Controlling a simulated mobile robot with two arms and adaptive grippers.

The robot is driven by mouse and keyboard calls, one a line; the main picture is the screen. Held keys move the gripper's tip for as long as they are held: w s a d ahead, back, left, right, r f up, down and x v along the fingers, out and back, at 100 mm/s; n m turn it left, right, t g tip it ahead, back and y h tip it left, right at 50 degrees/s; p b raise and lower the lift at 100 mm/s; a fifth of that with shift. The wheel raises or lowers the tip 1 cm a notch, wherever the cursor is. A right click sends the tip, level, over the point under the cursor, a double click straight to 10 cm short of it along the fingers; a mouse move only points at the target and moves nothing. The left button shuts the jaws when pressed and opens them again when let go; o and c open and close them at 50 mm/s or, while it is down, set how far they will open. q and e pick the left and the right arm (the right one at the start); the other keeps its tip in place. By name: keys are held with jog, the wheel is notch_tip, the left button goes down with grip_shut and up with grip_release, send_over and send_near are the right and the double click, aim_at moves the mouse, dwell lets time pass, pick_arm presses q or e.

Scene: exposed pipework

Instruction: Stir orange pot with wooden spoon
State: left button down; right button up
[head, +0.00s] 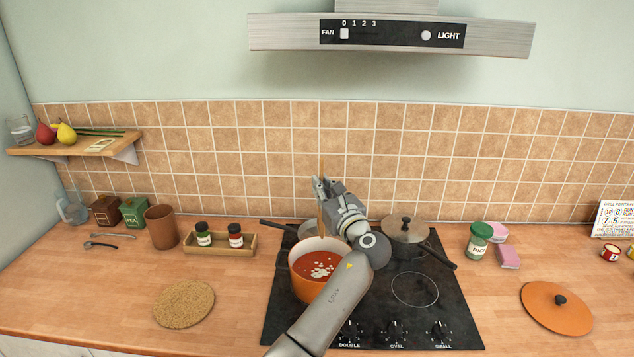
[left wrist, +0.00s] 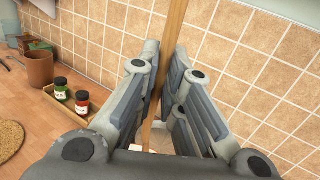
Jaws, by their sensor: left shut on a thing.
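The orange pot (head: 308,287) stands on the left front of the black cooktop, holding red soup (head: 314,267) with pale bits on top. My left gripper (head: 321,190) is above the pot's back rim and shut on the wooden spoon (head: 321,170). The spoon is nearly upright, its handle rising above the fingers. In the left wrist view the handle (left wrist: 173,35) runs between the two fingers. The spoon's lower end is hidden, so I cannot tell how deep it reaches. My left arm covers the pot's right side. My right gripper is not in view.
A lidded pan (head: 405,230) and a second pan behind the orange pot stand on the cooktop (head: 440,300). A cork mat (head: 184,303), a spice tray (head: 220,247) and a brown cup (head: 161,226) are left. An orange lid (head: 556,307) lies right. The range hood (head: 390,37) hangs above.

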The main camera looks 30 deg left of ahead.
pick_arm(q)
jog(key=b, duration=0.6)
send_over(323, 227)
jog(key=s+d, duration=0.2)
jog(key=s, duration=0.1)
jog(key=shift+f, duration=3.8)
jog(key=shift+w+a+f+b, duration=0.15)
jog(key=shift+f+b, duration=0.4)
jog(key=shift+f, duration=0.3)
jog(key=shift+w+a+f+b, duration=0.15)
jog(key=shift+f+b, duration=0.35)
jog(key=shift+f, duration=0.3)
jog(key=f+b, duration=0.1)
jog(key=f, duration=0.1)
jog(key=f+b, duration=0.1)
jog(key=f, duration=0.1)
jog(key=shift+w+a+f+b, duration=0.1)
jog(key=shift+w+a+b, duration=0.05)
jog(key=shift+w+b, duration=0.2)
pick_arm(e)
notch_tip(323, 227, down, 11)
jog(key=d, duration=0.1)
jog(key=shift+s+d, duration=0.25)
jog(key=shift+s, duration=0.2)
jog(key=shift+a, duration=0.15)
